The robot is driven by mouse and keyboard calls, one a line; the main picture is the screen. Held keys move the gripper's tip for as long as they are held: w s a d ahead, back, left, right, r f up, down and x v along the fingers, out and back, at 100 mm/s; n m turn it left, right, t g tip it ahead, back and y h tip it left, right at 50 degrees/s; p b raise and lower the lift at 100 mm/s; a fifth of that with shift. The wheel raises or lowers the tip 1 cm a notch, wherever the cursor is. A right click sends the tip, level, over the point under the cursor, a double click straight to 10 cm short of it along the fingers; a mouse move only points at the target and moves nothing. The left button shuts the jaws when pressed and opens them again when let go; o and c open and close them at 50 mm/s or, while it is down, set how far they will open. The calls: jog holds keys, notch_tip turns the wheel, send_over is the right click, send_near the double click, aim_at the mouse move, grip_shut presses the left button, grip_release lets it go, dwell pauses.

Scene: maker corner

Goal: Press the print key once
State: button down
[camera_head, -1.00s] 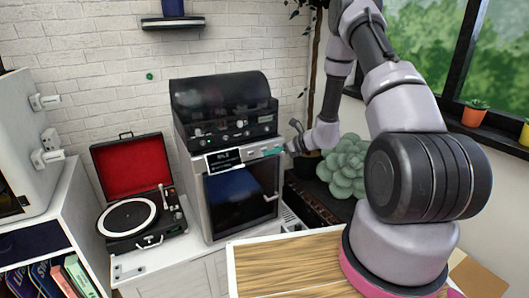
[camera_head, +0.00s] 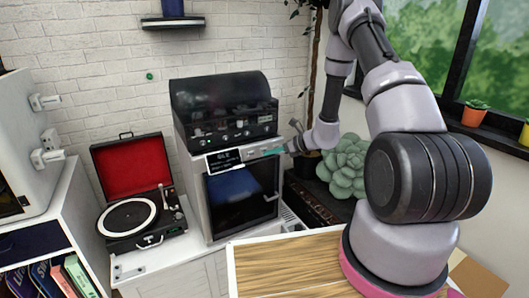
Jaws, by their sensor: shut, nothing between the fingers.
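The printer (camera_head: 195,195) is a pale box with a dark glass door and a handle. A small black display (camera_head: 223,159) with white lettering sits at the top left of its front. A grey-green strip with small keys (camera_head: 262,152) runs to the right of the display; which one is the print key is too small to tell. My gripper (camera_head: 288,147) is shut and empty at the right end of this strip, pointing left. Its tips are at or very close to the strip; contact cannot be told.
A black machine (camera_head: 225,110) stands on top of the printer. An open record player (camera_head: 130,215) with a red lid stands to the left. A green succulent (camera_head: 345,168) stands right of the printer, near my forearm. A wooden tabletop (camera_head: 285,265) is in front.

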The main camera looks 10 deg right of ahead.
jog(key=shift+w, duration=0.1)
dwell(0.5)
jog(key=shift+w+a, duration=0.15)
jog(key=shift+w, duration=0.2)
jog(key=shift+w, duration=0.1)
dwell(0.4)
jog(key=shift+s, duration=0.55)
jog(key=s+d, duration=0.2)
jog(key=s, duration=0.3)
jog(key=shift+s, duration=0.35)
jog(key=shift+r, duration=0.1)
dwell(0.5)
